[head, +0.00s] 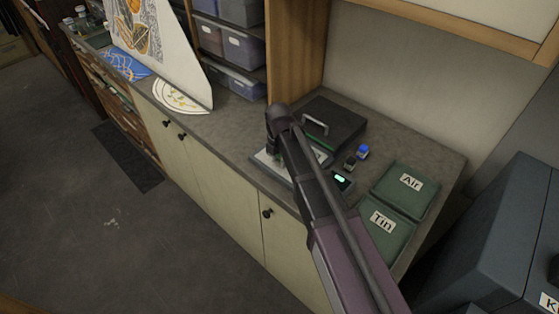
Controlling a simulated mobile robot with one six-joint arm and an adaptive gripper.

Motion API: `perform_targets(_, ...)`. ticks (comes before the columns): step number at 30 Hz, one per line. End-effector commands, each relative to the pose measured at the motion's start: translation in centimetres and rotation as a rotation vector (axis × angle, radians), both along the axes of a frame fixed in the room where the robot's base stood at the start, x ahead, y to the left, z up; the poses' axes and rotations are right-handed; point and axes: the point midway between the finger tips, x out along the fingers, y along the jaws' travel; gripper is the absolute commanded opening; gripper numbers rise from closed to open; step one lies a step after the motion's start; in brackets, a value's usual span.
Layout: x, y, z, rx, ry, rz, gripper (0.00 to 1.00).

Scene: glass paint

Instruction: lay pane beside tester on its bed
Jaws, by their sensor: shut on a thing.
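My arm reaches across the counter, and my gripper (281,160) points down at its far end, small and partly hidden by the arm. It is shut on what seems to be the pane, which is too small and too covered to make out clearly. Below it lies a flat pale plate (262,165), seemingly the bed, near the counter's front edge. I cannot tell whether the pane touches it. The tester (342,181), a small dark device with a lit green display, sits just right of the arm.
A dark lidded box (335,128) with a metal handle stands behind the plate. Two small bottles, one blue-topped (362,152), stand near the tester. Green trays labelled Air (411,182) and Tin (381,222) lie to the right. Bare counter (230,125) lies left of the plate.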

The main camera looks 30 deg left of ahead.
Motion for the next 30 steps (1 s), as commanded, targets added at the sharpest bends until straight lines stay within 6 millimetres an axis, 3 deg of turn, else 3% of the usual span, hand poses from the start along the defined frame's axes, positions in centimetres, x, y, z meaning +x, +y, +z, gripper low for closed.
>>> perform_targets(27, -0.03, 0.04, -0.42, 0.000, 0.000, 0.001, 0.00)
perform_targets(28, -0.03, 0.04, -0.39, 0.000, 0.000, 0.001, 0.42)
perform_targets(30, -0.03, 0.04, -0.37, 0.000, 0.000, 0.001, 0.63)
